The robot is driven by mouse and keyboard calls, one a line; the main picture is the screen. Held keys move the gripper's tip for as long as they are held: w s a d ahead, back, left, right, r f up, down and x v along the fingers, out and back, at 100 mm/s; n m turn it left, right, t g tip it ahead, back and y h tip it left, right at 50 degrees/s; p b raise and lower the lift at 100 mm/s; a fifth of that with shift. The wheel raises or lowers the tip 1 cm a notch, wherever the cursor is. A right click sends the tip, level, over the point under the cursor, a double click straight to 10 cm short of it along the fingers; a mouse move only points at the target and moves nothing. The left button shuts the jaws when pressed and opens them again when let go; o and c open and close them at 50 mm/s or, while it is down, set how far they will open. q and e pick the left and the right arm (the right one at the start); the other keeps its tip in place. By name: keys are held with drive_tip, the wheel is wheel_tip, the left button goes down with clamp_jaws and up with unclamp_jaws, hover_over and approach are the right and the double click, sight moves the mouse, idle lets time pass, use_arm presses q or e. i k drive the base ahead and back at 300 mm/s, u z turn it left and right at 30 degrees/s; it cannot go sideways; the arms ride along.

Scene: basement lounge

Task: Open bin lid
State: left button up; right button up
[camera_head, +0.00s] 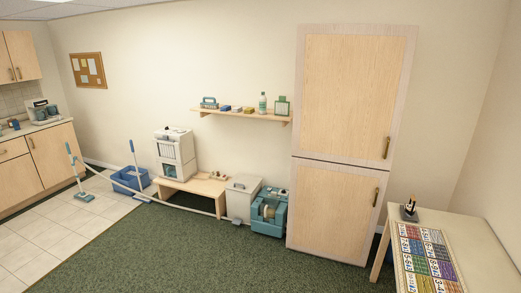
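A pale grey bin (241,204) stands on the floor against the back wall, right of the low wooden bench. Its lid (244,184) looks shut, with a small dark mark on top. The bin is some way off across the room. Neither of my grippers is in view.
A teal machine (269,213) stands close at the bin's right, then a tall wooden cabinet (345,140). The low bench (195,188) carries a white appliance (175,152). Mops and a blue bucket (130,179) are at left. A table (478,257) is at right. Green carpet in front is clear.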

sight(244, 181)
drive_tip(key=u, duration=0.1)
drive_tip(key=i, duration=2.05)
drive_tip(key=u, duration=0.45)
drive_tip(key=i, duration=2.15)
drive_tip(key=u, duration=0.45)
